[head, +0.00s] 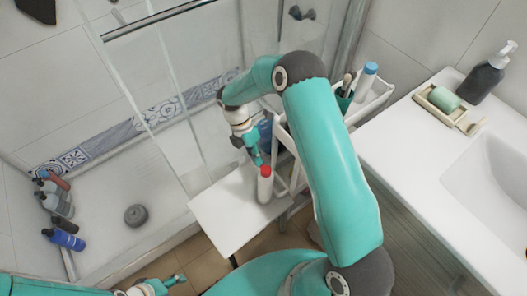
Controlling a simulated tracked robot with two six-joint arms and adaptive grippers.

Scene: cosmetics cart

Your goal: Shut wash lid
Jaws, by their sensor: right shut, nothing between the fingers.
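My left gripper (172,284) is low at the bottom edge, over the floor and away from the bottle. Its finger opening is unclear.
The white cart (372,103) behind my right arm holds a blue-capped bottle (367,76) and a green cup with brushes. A sink counter (405,139) is at right. A glass shower screen and several bottles on the shower floor are at left.

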